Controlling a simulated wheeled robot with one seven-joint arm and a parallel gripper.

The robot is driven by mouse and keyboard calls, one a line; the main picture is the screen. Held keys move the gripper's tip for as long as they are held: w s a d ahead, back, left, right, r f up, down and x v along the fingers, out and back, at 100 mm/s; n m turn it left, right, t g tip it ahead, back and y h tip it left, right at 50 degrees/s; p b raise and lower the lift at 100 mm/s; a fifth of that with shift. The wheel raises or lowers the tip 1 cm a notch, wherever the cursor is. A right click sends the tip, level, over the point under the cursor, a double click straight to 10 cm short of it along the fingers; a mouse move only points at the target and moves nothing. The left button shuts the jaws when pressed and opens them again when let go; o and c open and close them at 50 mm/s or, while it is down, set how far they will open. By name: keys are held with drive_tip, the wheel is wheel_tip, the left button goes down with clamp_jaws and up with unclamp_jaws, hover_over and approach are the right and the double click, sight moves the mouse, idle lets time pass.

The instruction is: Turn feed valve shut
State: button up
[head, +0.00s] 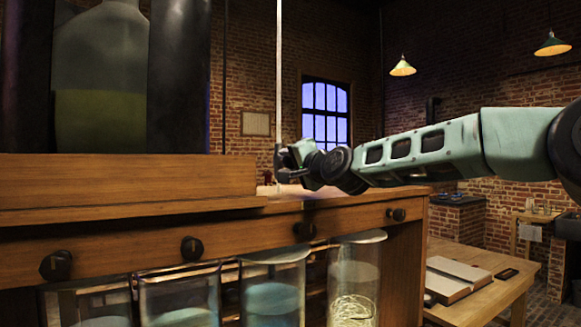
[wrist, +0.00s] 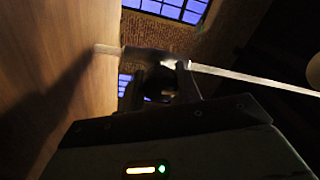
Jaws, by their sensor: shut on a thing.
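A thin pale pipe (head: 279,70) hangs down to the wooden bench top in the head view. It also crosses the wrist view at a slant (wrist: 255,79). My gripper (head: 281,160) reaches in from the right and is at the pipe's lower part. In the wrist view my gripper (wrist: 156,72) is shut around a dark part on the pipe's line, which I take to be the feed valve. Its handle is mostly hidden by the fingers, so its turn position cannot be told.
Several glass jars (head: 273,287) with liquid stand under a wooden rail with dark knobs (head: 192,248). A large bottle (head: 101,75) stands at the upper left.

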idle(0.4)
drive_tip(key=o, duration=1)
drive_tip(key=shift+r, duration=0.1)
drive_tip(key=shift+c, duration=0.2)
drive_tip(key=shift+s, duration=0.1)
drive_tip(key=shift+s+d+b, duration=0.3)
drive_tip(key=shift+b, duration=0.05)
drive_tip(key=b+v, duration=0.5)
drive_tip(key=v, duration=1.1)
drive_tip(key=shift+s+b, duration=0.2)
drive_tip(key=shift+b, duration=0.2)
